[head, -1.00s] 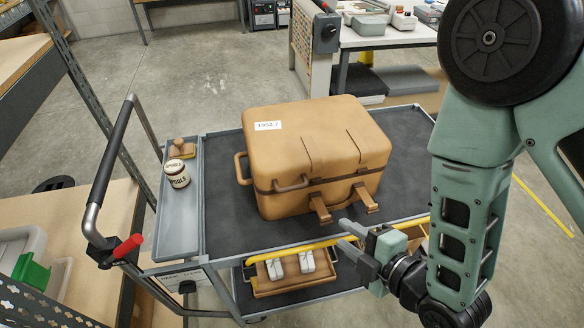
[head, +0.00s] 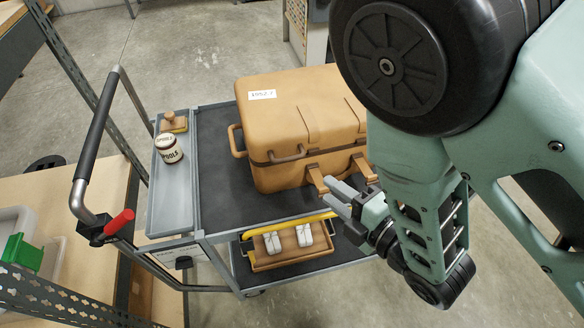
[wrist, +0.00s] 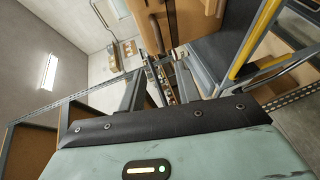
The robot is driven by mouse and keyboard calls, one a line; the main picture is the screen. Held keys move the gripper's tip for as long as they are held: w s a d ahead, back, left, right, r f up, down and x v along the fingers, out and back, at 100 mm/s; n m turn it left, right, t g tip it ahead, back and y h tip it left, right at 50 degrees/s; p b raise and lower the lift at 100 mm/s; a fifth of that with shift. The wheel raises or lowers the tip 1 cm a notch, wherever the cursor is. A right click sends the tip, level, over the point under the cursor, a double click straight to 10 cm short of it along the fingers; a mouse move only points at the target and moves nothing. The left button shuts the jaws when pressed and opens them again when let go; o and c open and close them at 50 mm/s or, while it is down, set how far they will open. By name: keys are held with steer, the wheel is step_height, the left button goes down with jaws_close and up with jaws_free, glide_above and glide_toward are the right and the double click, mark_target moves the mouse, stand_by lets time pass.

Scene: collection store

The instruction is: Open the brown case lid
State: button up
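The brown case (head: 292,122) stands upright on the cart's dark top shelf (head: 222,190), with its lid shut. A white label sits on the lid, and handles show on its left end and front. Two latch straps (head: 315,178) hang at the front, partly behind my arm. My gripper (head: 334,194) is at the case's front, by the latch straps, with its fingers apart and nothing seen between them. I cannot tell whether it touches a strap. In the wrist view the gripper fingers (wrist: 146,90) show apart, and part of the case (wrist: 190,25) lies beyond them.
A side tray (head: 172,205) on the cart holds a labelled pot (head: 169,149) and a small wooden-handled item (head: 173,122). A lower shelf carries a tan tray (head: 290,246) with white items. The cart's push handle (head: 100,135) stands at left. My arm hides the right side.

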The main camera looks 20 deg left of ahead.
steer(key=b+x, duration=0.1)
steer(key=b, duration=0.2)
steer(key=b+x, duration=0.2)
steer(key=b, duration=0.1)
steer(key=b+x, duration=0.1)
steer(key=b, duration=0.2)
steer(key=shift+w+a+f, duration=0.15)
steer(key=shift+f, duration=0.15)
steer(key=shift+b, duration=0.65)
steer(key=p+x, duration=0.2)
steer(key=x, duration=0.6)
steer(key=shift+w+a, duration=0.25)
steer(key=shift+a, duration=0.1)
steer(key=shift+r, duration=0.15)
jaws_close()
